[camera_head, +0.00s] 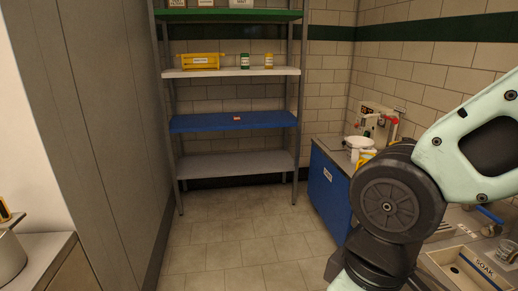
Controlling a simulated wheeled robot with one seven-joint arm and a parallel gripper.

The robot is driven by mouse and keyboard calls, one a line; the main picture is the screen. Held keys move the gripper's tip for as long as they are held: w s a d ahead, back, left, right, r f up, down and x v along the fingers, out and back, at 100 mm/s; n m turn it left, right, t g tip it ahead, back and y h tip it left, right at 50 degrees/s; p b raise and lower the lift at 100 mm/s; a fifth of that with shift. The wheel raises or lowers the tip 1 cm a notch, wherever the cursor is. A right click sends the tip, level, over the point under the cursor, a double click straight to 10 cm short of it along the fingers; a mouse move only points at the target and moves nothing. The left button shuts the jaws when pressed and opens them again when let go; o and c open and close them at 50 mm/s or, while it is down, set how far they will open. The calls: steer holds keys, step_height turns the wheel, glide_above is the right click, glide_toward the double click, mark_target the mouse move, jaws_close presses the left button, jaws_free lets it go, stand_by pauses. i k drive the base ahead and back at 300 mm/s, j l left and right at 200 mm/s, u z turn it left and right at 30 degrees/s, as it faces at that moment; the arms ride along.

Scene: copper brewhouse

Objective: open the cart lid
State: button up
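I cannot make out a cart with a lid for certain in the head view. A blue box-shaped unit (331,192) with a white label on its side stands at the right against the wall, under a grey top. Its front is partly hidden behind my arm. My arm fills the right side of the picture, with a dark joint in front of the counter. My gripper is not in view.
A shelf rack with a blue shelf (234,121) stands at the back wall. A yellow bin (199,61) sits on its white shelf. A sink (470,266) is at the lower right. A pot (8,257) is at the lower left. The tiled floor (245,245) between is clear.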

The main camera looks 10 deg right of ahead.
mark_target(335, 144)
steer(key=i, duration=2)
steer(key=i+z, duration=0.15)
steer(key=i, duration=0.4)
steer(key=i+j+z, duration=0.15)
steer(key=i, duration=0.35)
steer(key=i+j+z, duration=0.2)
steer(key=i, duration=0.35)
steer(key=i+j+z, duration=0.15)
steer(key=i, duration=0.35)
steer(key=j, duration=0.15)
